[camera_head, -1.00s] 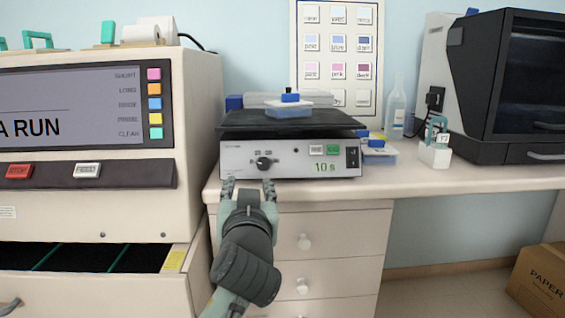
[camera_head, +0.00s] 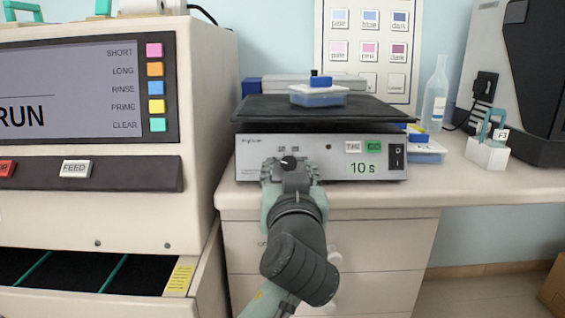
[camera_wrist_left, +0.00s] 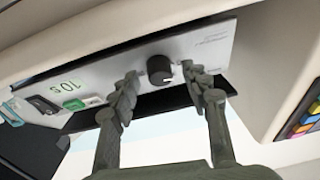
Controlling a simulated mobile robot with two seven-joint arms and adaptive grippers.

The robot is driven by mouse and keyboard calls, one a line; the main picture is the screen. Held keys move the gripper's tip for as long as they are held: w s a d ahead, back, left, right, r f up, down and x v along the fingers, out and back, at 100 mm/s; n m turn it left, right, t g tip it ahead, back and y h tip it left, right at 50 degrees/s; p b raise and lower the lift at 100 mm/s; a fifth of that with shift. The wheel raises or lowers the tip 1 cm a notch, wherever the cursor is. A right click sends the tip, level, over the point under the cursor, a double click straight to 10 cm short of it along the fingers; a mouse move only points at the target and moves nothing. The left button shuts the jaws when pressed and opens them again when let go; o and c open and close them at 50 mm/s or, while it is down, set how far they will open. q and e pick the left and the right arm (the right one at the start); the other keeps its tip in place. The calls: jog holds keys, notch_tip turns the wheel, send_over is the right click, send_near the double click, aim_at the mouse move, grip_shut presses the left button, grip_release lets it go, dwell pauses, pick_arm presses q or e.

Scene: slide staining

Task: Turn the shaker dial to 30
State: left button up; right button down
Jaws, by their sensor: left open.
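The shaker (camera_head: 330,158) stands on the bench with a dark platform on top; its display reads "10 s". Its black dial (camera_head: 289,162) is on the left of the front panel, mostly hidden behind my left gripper (camera_head: 290,170) in the head view. In the left wrist view the dial (camera_wrist_left: 159,70) shows clear, with a white pointer mark. The open fingers of my left gripper (camera_wrist_left: 163,84) are on either side of the dial, with a gap to each side. I cannot tell how far the tips reach along it. My right gripper is not in view.
The large stainer (camera_head: 90,205) stands close on the left, with an open drawer (camera_head: 185,275) below. A bottle (camera_head: 435,95) and a small rack (camera_head: 487,152) stand to the right.

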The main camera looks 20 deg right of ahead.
pick_arm(q)
jog(key=shift+w+d, duration=0.1)
jog(key=shift+w, duration=0.1)
jog(key=shift+r, duration=0.1)
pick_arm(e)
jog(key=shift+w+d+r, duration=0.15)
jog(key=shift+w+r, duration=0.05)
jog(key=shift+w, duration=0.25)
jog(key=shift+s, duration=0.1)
pick_arm(q)
jog(key=shift+s, duration=0.1)
jog(key=shift+c, duration=1.3)
grip_shut()
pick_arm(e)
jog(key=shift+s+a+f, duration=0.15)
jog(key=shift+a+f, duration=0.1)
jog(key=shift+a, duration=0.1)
